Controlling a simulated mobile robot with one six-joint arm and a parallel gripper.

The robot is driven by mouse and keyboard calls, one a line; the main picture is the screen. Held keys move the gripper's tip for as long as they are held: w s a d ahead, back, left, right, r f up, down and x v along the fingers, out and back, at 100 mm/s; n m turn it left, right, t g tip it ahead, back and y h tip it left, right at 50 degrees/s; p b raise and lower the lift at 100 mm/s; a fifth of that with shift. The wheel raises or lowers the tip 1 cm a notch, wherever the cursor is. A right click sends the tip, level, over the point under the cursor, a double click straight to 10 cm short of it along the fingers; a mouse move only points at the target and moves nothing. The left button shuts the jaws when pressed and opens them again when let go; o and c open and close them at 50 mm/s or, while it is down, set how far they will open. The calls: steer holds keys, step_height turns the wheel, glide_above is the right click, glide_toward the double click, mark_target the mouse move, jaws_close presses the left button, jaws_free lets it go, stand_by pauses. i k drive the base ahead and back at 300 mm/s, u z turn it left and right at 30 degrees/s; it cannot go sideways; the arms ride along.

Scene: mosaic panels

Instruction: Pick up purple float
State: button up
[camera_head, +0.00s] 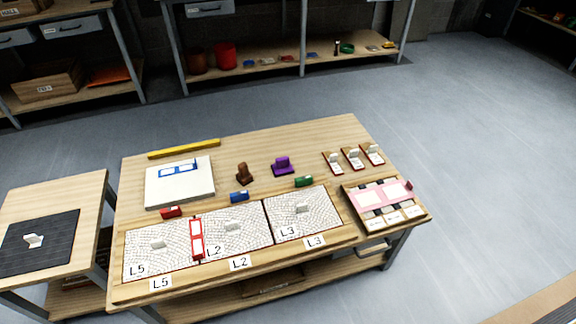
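The purple float (282,166) sits on the wooden worktable (310,140), right of the table's middle and toward the back. It looks like a small purple block with a raised handle on top. It stands apart from the things around it, and nothing covers it. My gripper does not show in this view.
A brown handled tool (244,174) stands left of the float. White mosaic panels (300,225) fill the table's front. Small handled boards (353,158) stand at right. Open floor (470,130) lies right.

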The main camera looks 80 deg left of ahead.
mark_target(283, 167)
steer(key=u, duration=0.1)
steer(key=i, duration=1)
steer(key=u, duration=1.3)
steer(key=k, duration=0.3)
steer(key=u, duration=2.7)
